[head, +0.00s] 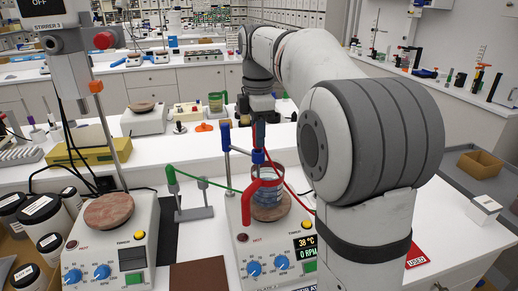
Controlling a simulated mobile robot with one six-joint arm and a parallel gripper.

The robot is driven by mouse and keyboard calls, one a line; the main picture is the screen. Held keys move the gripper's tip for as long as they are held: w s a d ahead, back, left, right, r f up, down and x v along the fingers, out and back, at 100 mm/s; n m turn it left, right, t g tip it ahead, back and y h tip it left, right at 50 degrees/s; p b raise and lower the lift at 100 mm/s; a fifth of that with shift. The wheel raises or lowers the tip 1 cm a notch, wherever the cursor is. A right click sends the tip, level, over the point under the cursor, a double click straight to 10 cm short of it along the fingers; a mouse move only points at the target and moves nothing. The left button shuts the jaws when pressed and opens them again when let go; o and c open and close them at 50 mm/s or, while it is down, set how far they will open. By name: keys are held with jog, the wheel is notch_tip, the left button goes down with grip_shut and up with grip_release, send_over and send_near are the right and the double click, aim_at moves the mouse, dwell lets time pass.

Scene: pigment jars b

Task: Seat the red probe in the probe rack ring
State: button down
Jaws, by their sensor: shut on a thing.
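My gripper (258,110) points down above the hotplate at the centre and is shut on the red probe (259,134). Only part of the probe's red handle shows between the dark fingers. A red cable runs from it down to the right. Just below is a blue holder (258,156) on an arm from a blue-topped post (226,137).
The hotplate (260,262) reads 38 °C and 0 RPM. A bent red piece (246,203) is at the beaker's front. A green cable crosses between rack and hotplate. My arm hides the right side.

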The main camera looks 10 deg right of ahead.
jog(key=shift+r+p, duration=0.3)
jog(key=shift+r, duration=0.05)
notch_tip(320, 180, up, 16)
jog(key=p, duration=1.3)
jog(key=shift+r, duration=0.15)
dwell(0.9)
